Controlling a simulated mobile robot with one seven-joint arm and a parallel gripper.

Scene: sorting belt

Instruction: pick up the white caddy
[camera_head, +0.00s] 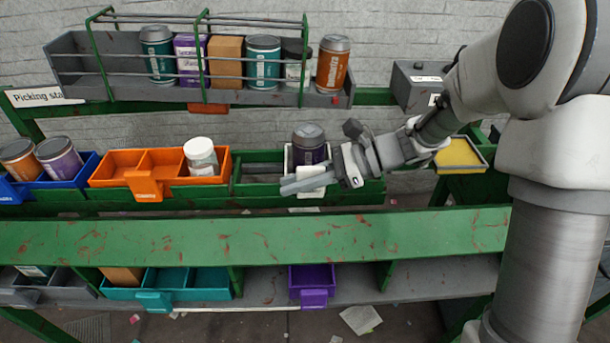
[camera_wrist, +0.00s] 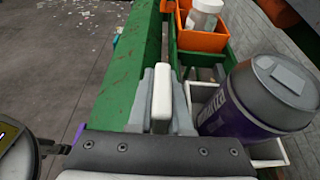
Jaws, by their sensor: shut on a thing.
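The white caddy (camera_head: 288,158) sits on the middle green rack, with a purple jar with a grey lid (camera_head: 309,146) standing in it. My gripper (camera_head: 303,184) reaches in from the right and is shut on the caddy's white front handle. In the wrist view the handle (camera_wrist: 162,96) is between the two grey fingers of my gripper (camera_wrist: 161,100). The caddy's white rim (camera_wrist: 272,152) shows beside the jar (camera_wrist: 262,100), which hides most of its inside. I cannot tell whether the caddy is lifted clear of the rack.
An orange caddy (camera_head: 122,162) with a white-lidded jar (camera_head: 201,156) stands to the left, with a green-walled compartment (camera_head: 240,174) between. A green beam (camera_head: 250,238) runs in front. Teal (camera_head: 155,300) and purple (camera_head: 313,297) caddies sit below. A grey shelf (camera_head: 75,60) with several goods is above.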

